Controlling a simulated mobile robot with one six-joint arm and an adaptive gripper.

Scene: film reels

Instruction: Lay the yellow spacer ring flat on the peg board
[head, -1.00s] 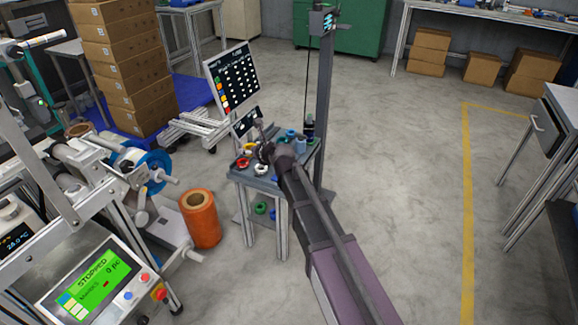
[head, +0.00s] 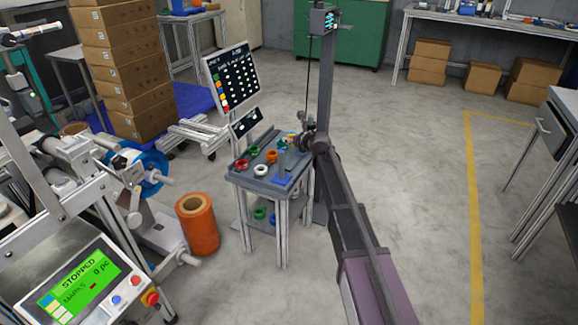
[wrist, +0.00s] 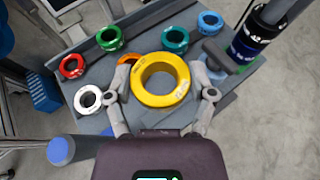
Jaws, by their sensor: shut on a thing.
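The yellow spacer ring (wrist: 162,100) is held between the two fingers of my gripper (wrist: 165,92), which is shut on it. Its round face is turned toward the wrist camera, and it looks raised above the grey table top. In the head view my gripper (head: 300,142) is over the back right part of the small grey table (head: 243,180), and the ring is small and partly hidden there. I cannot clearly single out the peg board from the grey surface under the ring.
Red (wrist: 72,66), green (wrist: 110,38), teal (wrist: 175,40), blue (wrist: 210,23) and white (wrist: 88,99) rings lie around. An orange ring (wrist: 127,60) is partly hidden. A dark roll (wrist: 252,42) on a post stands at right.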

